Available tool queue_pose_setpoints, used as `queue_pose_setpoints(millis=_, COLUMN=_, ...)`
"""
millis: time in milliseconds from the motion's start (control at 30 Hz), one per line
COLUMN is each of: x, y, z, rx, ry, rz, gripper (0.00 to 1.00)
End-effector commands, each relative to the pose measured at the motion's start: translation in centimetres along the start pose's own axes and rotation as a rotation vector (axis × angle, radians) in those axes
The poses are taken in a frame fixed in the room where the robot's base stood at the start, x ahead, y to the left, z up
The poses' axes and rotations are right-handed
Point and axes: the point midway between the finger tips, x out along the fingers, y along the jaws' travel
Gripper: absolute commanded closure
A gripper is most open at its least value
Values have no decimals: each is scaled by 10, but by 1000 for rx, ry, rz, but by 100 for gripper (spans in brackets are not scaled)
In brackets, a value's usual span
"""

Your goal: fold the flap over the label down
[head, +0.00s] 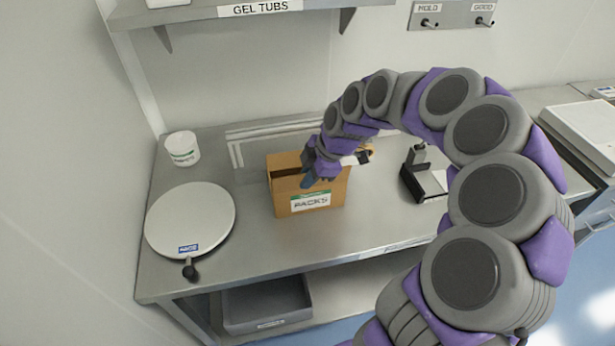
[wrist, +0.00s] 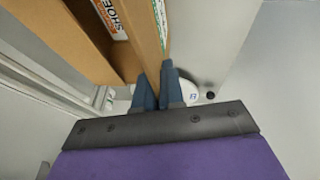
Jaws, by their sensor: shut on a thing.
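An open brown cardboard box (head: 283,190) stands on the steel bench, its front facing me. The PACKS label (head: 311,201), white with a green band, is on the front wall; its edge also shows in the wrist view (wrist: 161,22). My gripper (head: 308,181) is at the top of the front side, just above the label. In the wrist view my gripper's blue fingers (wrist: 160,84) are shut on the cardboard flap (wrist: 146,45) on the label side. My fingers and wrist hide part of the flap, so its exact angle cannot be told.
A round white plate-like device (head: 190,220) and a white tub (head: 183,149) stand left of the box. A black stand (head: 418,175) is to the right. A shelf (head: 240,12) overhangs the back. A grey bin (head: 267,303) sits below. The bench front is clear.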

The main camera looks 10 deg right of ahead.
Motion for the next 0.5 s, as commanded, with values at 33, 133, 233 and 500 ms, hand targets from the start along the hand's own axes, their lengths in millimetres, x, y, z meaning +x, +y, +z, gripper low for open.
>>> queue_pose_setpoints(millis=33, x=0, y=0, z=0, rx=0, ry=0, rz=1, gripper=100)
queue_pose_setpoints(millis=133, x=0, y=0, z=0, rx=1, ry=0, rz=-1, gripper=100)
queue_pose_setpoints(millis=233, x=-1, y=1, z=0, rx=4, ry=0, rz=-9, gripper=100)
queue_pose_setpoints(millis=500, x=-2, y=7, z=-2, rx=39, ry=0, rz=-95, gripper=100)
